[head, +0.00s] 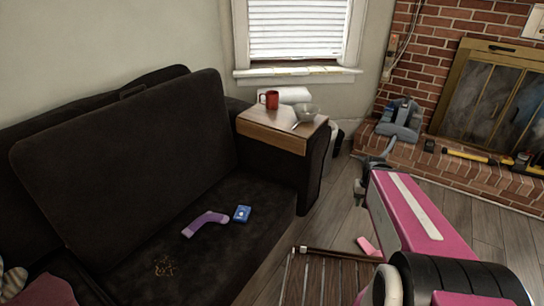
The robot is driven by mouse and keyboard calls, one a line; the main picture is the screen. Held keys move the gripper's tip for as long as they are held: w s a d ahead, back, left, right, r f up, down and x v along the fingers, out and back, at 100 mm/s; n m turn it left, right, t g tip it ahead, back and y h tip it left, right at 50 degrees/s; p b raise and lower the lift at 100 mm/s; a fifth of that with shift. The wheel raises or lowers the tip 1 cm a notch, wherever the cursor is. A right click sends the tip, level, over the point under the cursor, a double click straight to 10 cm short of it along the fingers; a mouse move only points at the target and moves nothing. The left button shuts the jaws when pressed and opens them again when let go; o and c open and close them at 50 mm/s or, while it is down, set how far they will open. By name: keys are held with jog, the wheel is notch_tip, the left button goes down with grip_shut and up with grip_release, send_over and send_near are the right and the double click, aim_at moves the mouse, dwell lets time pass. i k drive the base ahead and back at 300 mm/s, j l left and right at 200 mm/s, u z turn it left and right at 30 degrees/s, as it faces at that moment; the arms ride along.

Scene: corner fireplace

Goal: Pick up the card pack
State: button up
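A small blue box that looks like the card pack (242,213) lies flat on the dark sofa seat (225,262), near its front edge. My gripper (370,172) is at the far end of my pink and white arm, right of the sofa and above the floor. It is well apart from the card pack. It is small and partly hidden by my arm, so I cannot tell its finger opening.
A wooden tray (272,139) on the sofa's armrest bears a red mug (270,99) and a glass bowl (307,112). A slatted wooden table (325,282) stands low in front of the sofa. A pink object (368,246) lies near it. A brick hearth (450,163) bears tools at right.

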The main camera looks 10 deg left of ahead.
aim_at(241, 215)
jog(key=u, duration=1.45)
jog(key=i+l+u, duration=0.1)
jog(key=l+u, duration=0.15)
jog(key=l, duration=0.2)
jog(key=i+l+u, duration=0.1)
jog(key=l+u, duration=0.15)
jog(key=l, duration=0.2)
